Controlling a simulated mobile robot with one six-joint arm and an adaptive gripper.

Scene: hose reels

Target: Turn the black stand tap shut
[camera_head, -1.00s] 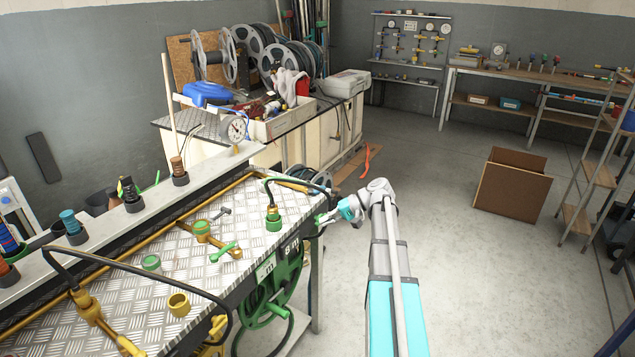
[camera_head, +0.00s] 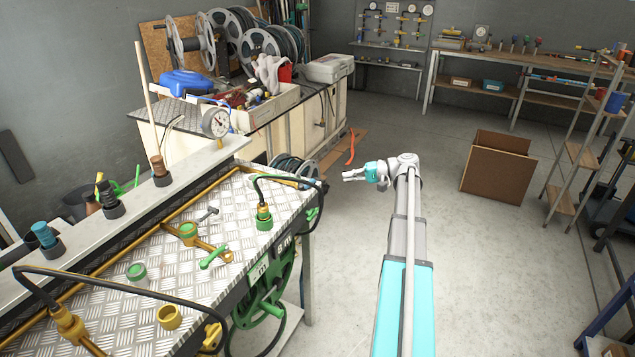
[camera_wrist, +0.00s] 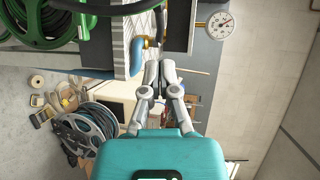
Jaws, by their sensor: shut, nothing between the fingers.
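I cannot pick out the black stand tap for certain. A small dark fitting (camera_head: 323,188) sits at the right corner of the metal-topped bench (camera_head: 225,200), near a green part; its shape and handle position are too small to tell. My gripper (camera_head: 346,177) is shut and empty, just right of that corner, pointing left with a small gap. In the wrist view my gripper (camera_wrist: 158,66) has its fingertips together with nothing between them. A blue pipe (camera_wrist: 136,56) and a brass piece (camera_wrist: 151,42) show just beyond the fingertips there.
A green hose reel (camera_head: 265,300) hangs under the bench front. A green fitting (camera_head: 264,217) with a black hose stands on the bench top. A pressure gauge (camera_head: 215,122) stands behind. A brown box (camera_head: 497,168) is on the floor at right.

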